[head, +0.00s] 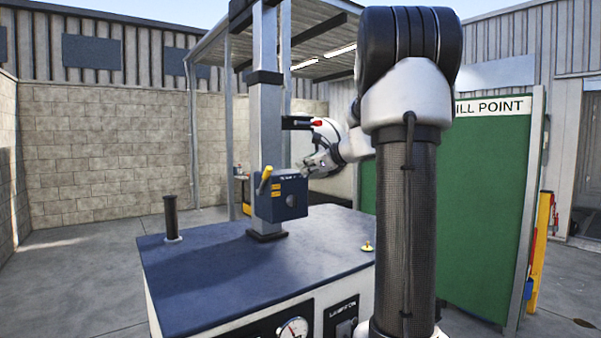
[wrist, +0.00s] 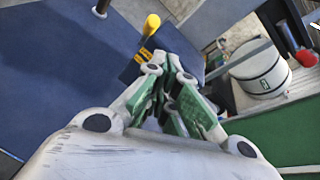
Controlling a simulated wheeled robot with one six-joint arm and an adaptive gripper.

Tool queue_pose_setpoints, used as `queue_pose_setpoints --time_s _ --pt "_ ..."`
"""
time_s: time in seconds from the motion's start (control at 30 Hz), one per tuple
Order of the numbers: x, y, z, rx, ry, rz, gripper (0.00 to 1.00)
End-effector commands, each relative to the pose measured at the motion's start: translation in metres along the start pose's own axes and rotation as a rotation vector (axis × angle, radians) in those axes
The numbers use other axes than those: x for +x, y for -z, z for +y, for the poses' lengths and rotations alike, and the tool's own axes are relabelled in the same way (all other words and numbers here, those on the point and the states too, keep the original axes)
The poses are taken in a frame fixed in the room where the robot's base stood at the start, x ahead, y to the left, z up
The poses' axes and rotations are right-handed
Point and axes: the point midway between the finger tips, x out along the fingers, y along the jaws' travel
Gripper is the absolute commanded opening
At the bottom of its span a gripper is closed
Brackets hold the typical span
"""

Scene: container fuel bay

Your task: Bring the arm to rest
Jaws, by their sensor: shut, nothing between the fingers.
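My gripper (head: 314,164) is at the end of my arm, right of the metal post and just above and right of a dark blue box. It also shows in the wrist view (wrist: 174,65), where its green-padded fingers are together with nothing seen between them. The blue box (head: 288,198) is fixed on the post and has a yellow handle (head: 264,180). In the wrist view the yellow handle (wrist: 152,24) lies beyond the fingertips. I cannot tell from these views how much gap there is between the fingertips and the box.
The blue-topped cabinet (head: 215,270) stands under the post (head: 266,120), with a short black upright (head: 171,215) at its left. A white cylinder with a strap (wrist: 262,72) is right of the fingers. A green panel (head: 490,200) stands at the right. Open floor lies left.

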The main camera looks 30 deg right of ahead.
Motion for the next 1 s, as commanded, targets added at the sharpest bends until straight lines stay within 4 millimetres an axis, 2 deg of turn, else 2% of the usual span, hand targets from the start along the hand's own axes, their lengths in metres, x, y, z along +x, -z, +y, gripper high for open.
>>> queue_pose_setpoints --time_s 0.57,0.67,0.7,0.77,0.83,0.87,0.9,0.97,1.0 --pt "0.000 0.000 0.000 -0.009 0.000 0.001 0.00" --pt "-0.001 0.001 0.002 -0.101 -0.009 0.002 0.00" --pt "-0.003 0.009 0.006 -0.193 -0.032 0.023 0.00" --pt "-0.008 0.041 0.026 -0.360 -0.113 0.087 0.00" --pt "-0.028 0.079 0.057 -0.576 -0.240 0.161 0.00" --pt "-0.040 0.091 0.075 -0.687 -0.310 0.184 0.00" --pt "-0.058 0.105 0.102 -0.841 -0.414 0.202 0.00" --pt "-0.087 0.119 0.142 -1.074 -0.576 0.208 0.00" --pt "-0.109 0.128 0.167 -1.231 -0.687 0.199 0.00"
